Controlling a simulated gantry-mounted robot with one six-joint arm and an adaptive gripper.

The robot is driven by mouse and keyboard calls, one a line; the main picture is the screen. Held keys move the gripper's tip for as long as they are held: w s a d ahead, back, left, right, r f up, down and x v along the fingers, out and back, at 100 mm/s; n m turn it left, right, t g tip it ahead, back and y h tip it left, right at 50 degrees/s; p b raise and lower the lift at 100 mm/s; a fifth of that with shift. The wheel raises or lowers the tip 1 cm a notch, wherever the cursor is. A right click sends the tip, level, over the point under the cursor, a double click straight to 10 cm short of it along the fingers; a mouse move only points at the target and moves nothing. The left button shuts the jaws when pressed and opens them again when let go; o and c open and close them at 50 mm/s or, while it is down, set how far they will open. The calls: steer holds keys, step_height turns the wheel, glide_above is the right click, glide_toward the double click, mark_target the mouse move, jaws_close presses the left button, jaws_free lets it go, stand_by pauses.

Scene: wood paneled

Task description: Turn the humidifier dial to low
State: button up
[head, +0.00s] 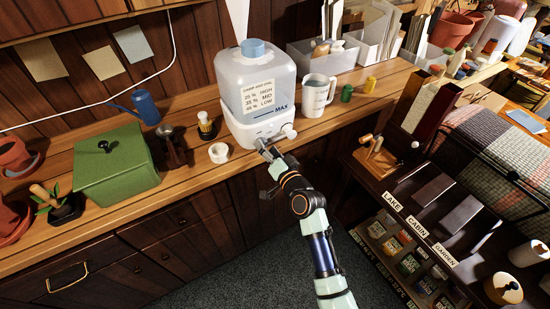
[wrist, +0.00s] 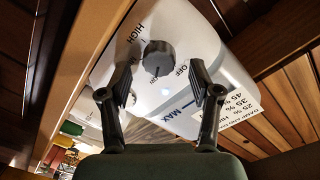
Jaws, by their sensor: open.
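The humidifier stands on the wooden counter, with a translucent tank (head: 262,72), a blue cap and a white base (head: 240,127). A card on the tank lists HIGH, MID and LOW. In the wrist view the dark grey round dial (wrist: 158,59) sits on the white face, with HIGH and OFF printed around it. I cannot tell which mark the dial points at. My gripper (wrist: 160,80) is open, its two black fingers on either side of the dial and apart from it. In the head view my gripper (head: 266,149) is at the base's front; the dial cannot be made out there.
A white measuring cup (head: 317,96) and green and yellow jars stand right of the humidifier. Open space lies before the counter's front edge.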

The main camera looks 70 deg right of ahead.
steer(key=v, duration=1)
steer(key=w+a+r+n+y+p, duration=0.1)
steer(key=w+a+r+n+y, duration=0.2)
steer(key=a, duration=0.4)
steer(key=w+a+r+n+t+y, duration=0.1)
steer(key=w+a+n+y, duration=0.1)
steer(key=w+a+n, duration=0.45)
steer(key=w+a+r+n+y+p, duration=0.1)
steer(key=w+a+r+y, duration=0.15)
steer(key=a, duration=0.65)
steer(key=s+a+r+n+g+y+p, duration=0.1)
steer(key=a+r+n, duration=0.1)
steer(key=a, duration=0.8)
steer(key=s+a+r+n+y, duration=0.2)
steer(key=a+r+n, duration=0.1)
steer(key=a, duration=0.8)
steer(key=shift+n+g+p, duration=0.35)
steer(key=shift+n+g, duration=0.05)
steer(key=shift+n, duration=0.45)
steer(key=shift+y, duration=0.25)
